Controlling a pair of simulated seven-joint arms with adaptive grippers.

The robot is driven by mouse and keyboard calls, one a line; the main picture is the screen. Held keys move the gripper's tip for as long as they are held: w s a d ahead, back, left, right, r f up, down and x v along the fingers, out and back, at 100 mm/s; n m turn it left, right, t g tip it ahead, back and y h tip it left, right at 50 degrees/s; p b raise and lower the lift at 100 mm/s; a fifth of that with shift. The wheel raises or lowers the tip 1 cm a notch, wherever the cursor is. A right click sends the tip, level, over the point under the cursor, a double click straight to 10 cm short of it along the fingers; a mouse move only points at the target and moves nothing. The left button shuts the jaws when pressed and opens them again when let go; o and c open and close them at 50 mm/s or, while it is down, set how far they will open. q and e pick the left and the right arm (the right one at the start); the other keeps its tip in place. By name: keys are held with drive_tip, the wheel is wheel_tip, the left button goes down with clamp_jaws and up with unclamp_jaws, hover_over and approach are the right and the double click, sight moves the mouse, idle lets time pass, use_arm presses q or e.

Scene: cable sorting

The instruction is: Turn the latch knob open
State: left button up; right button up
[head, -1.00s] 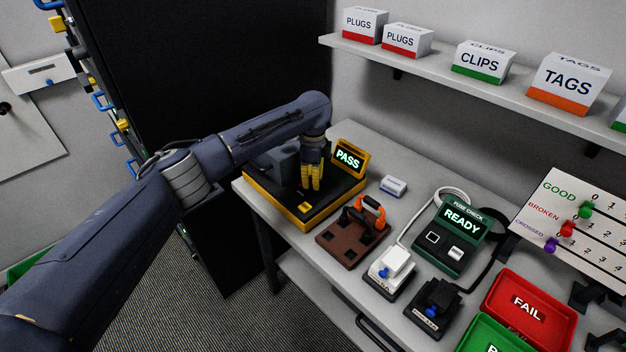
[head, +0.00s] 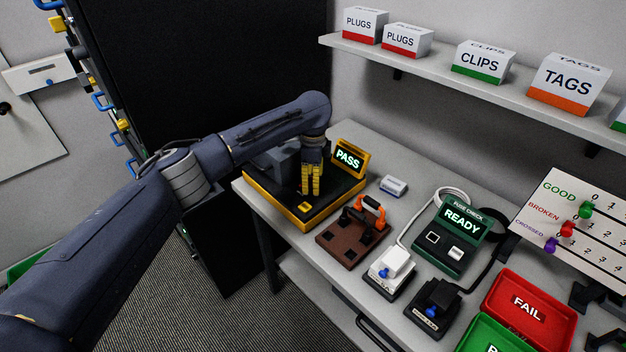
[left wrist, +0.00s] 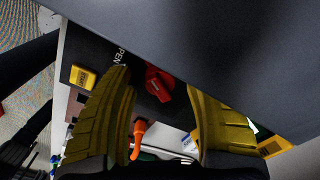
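A red latch knob (left wrist: 159,83) sits on the dark top of the yellow-edged test station, beside white lettering that reads "PEN" in the left wrist view. In the head view the knob is hidden behind my fingers. My left gripper (head: 311,188) points down over the station (head: 292,215). In the left wrist view my left gripper (left wrist: 157,80) has its yellow fingers apart, one on each side of the knob, with a visible gap; I cannot tell whether they touch it. My right gripper is in neither view.
The station's screen (head: 348,157) reads PASS. A brown board (head: 343,251) with black and orange clamps stands in front. A green fuse checker (head: 455,238) reads READY. A red FAIL tray (head: 548,325) is at the lower right. A shelf (head: 420,62) with boxes hangs above.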

use_arm(q)
wheel_tip(320, 180, up, 12)
idle(0.9)
